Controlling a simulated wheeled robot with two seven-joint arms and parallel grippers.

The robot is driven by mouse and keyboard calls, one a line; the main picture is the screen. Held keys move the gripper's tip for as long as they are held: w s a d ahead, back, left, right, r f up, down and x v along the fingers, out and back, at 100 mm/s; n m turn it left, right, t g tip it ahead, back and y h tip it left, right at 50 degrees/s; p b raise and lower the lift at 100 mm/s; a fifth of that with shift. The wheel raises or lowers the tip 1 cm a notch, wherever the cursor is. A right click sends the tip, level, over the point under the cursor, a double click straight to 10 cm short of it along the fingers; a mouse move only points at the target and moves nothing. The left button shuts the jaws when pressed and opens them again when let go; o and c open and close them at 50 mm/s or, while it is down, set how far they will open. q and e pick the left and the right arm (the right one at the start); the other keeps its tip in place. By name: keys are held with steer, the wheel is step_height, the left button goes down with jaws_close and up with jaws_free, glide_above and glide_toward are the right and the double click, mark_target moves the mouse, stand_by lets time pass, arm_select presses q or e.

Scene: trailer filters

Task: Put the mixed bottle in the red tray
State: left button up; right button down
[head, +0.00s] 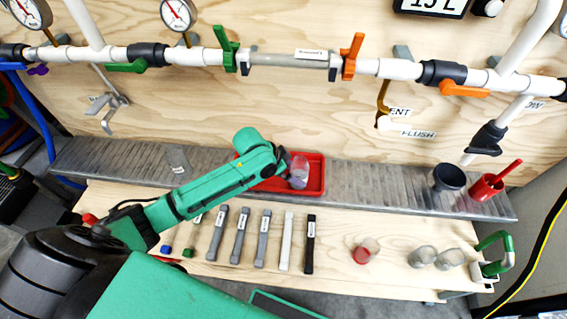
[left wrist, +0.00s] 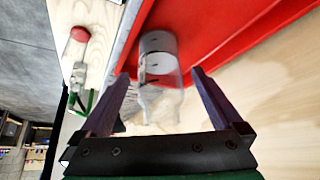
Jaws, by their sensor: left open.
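The mixed bottle (head: 299,173), clear with a pale, purplish tint, is at the red tray (head: 317,183) on the grey metal ledge. My left gripper (head: 288,166) reaches over the tray from the left, close beside the bottle. In the left wrist view the bottle (left wrist: 159,62) has a pale grey end against the red tray (left wrist: 225,45). The gripper's two fingers (left wrist: 162,76) are spread apart on either side of it, with a visible gap. Whether the bottle's end touches the tray floor is hard to tell. My right gripper does not show.
On the wooden bench (head: 340,230) lie several labelled grey, white and black bars (head: 240,235). Clear cups stand right of them, one with a red part (head: 365,250). A dark cup (head: 449,178) and a red cup (head: 486,187) stand on the ledge at right. Pipes with valves run above.

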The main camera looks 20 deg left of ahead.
arm_select(q)
steer(key=v, duration=0.8)
